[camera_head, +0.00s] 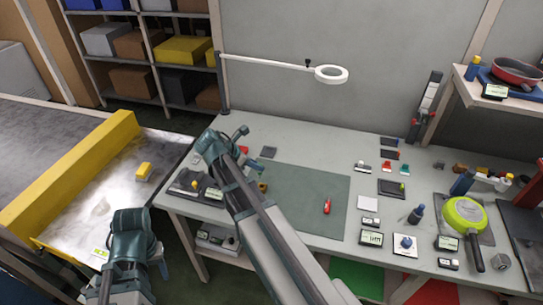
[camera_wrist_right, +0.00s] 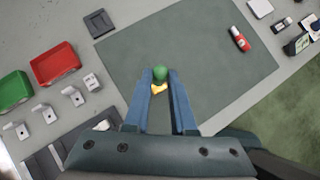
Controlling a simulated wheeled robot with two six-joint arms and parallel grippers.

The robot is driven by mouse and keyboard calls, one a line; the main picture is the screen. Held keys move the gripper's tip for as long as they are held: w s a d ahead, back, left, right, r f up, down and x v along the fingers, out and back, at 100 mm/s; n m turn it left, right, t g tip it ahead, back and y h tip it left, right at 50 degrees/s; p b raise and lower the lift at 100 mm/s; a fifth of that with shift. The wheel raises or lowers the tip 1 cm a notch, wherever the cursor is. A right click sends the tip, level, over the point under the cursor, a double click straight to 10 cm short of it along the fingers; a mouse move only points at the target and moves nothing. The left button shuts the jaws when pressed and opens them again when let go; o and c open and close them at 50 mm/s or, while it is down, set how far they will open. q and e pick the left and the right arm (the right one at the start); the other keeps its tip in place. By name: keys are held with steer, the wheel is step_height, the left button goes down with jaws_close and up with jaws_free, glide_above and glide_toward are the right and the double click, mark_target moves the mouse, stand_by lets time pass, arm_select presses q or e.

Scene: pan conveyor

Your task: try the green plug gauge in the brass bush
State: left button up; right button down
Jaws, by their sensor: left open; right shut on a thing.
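The green plug gauge (camera_wrist_right: 160,74) is between the fingertips of my right gripper (camera_wrist_right: 160,82) in the right wrist view. A small yellow piece (camera_wrist_right: 158,89) shows just below its green end; I cannot tell whether it belongs to the gauge or to something behind. In the head view my right arm covers its own fingertips and the gauge. A small brass-coloured ring (camera_head: 263,187), which looks like the brass bush, is at the left edge of the green mat, partly behind that arm. My left gripper (camera_head: 163,259) is open at the lower left, beside the bench.
The green mat (camera_head: 310,180) holds a red item (camera_head: 327,206). Red (camera_wrist_right: 55,63) and green (camera_wrist_right: 15,90) trays lie left in the wrist view. A green pan (camera_head: 465,213) and small parts crowd the bench's right. A conveyor (camera_head: 120,185) with a yellow block (camera_head: 143,171) is at left.

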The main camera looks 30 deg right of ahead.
arm_select(q)
steer(key=shift+d, duration=0.25)
arm_select(e)
steer(key=shift+d+r, duration=0.15)
steer(key=shift+d, duration=0.15)
arm_select(q)
steer(key=shift+f, duration=0.1)
steer(key=shift+f+b, duration=2.3)
steer(key=shift+b, duration=0.1)
arm_select(e)
steer(key=shift+f, duration=2.45)
arm_select(q)
steer(key=shift+f+b, duration=1.25)
arm_select(e)
steer(key=shift+f, duration=1.25)
arm_select(q)
steer(key=shift+r, duration=0.15)
arm_select(e)
steer(key=shift+r, duration=0.2)
arm_select(q)
steer(key=shift+r+p, duration=2.9)
steer(key=shift+p, duration=0.1)
arm_select(e)
steer(key=shift+r, duration=2.85)
